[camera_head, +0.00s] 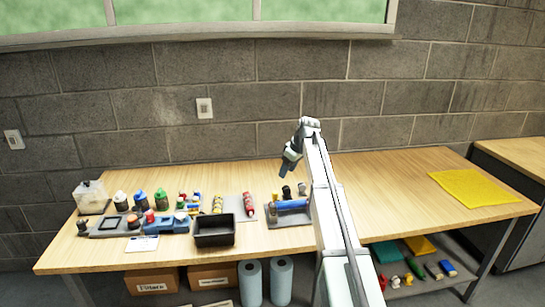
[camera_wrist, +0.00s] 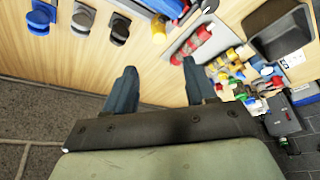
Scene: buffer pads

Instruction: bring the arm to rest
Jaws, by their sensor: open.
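My arm (camera_head: 325,205) reaches up from the bottom of the head view over the wooden table. My gripper (camera_head: 287,168) hangs at its end, above the table's back part and near the wall.
The wooden table (camera_head: 380,190) has a yellow cloth (camera_head: 468,187) at the right. A black bin (camera_head: 214,230), several bottles, a blue tool on a tray (camera_head: 290,206) and red-and-yellow cylinders stand left of my arm. The table is clear between my arm and the cloth.

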